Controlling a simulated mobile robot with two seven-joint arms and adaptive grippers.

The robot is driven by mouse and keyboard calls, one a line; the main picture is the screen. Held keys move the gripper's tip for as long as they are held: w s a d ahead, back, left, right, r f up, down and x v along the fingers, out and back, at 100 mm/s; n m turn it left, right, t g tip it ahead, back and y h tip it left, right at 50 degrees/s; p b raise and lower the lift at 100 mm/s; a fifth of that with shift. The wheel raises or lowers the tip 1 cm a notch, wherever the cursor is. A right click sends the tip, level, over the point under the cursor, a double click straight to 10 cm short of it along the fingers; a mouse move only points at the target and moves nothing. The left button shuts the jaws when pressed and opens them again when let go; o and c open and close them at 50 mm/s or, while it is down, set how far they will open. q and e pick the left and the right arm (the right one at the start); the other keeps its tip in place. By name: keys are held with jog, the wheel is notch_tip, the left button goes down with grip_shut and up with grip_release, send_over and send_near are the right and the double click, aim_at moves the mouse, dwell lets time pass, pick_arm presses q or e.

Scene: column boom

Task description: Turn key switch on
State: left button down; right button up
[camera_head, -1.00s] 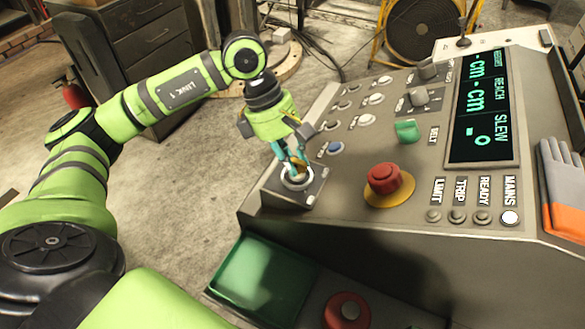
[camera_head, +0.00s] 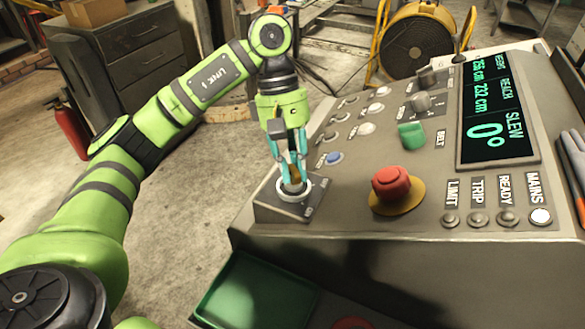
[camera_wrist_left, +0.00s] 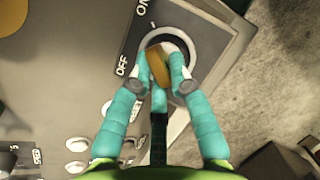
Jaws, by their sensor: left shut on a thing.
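The key switch (camera_head: 290,195) is a pale round ring on a small grey box at the console's left corner. Its brass key (camera_wrist_left: 158,66) stands in the ring. My left gripper (camera_head: 292,176) points down at the switch, its teal fingers shut on the key. In the left wrist view the fingers (camera_wrist_left: 161,76) sit on both sides of the key, partly hiding the ring (camera_wrist_left: 184,42). The OFF label (camera_wrist_left: 124,64) lies left of the ring and the ON label (camera_wrist_left: 143,8) above it. The right gripper is out of view.
A red mushroom button (camera_head: 391,183) on a yellow base stands right of the switch, with a green knob (camera_head: 411,136) behind it. The display (camera_head: 496,105) shows lit green readings. The MAINS lamp (camera_head: 540,216) is white. A green tray (camera_head: 262,300) sits below the console's front edge.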

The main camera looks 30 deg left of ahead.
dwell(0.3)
pick_arm(q)
jog(key=c, duration=1.1)
grip_release()
jog(key=shift+c, duration=0.2)
jog(key=shift+r, duration=0.1)
jog(key=v, duration=1.2)
jog(key=shift+d, duration=0.15)
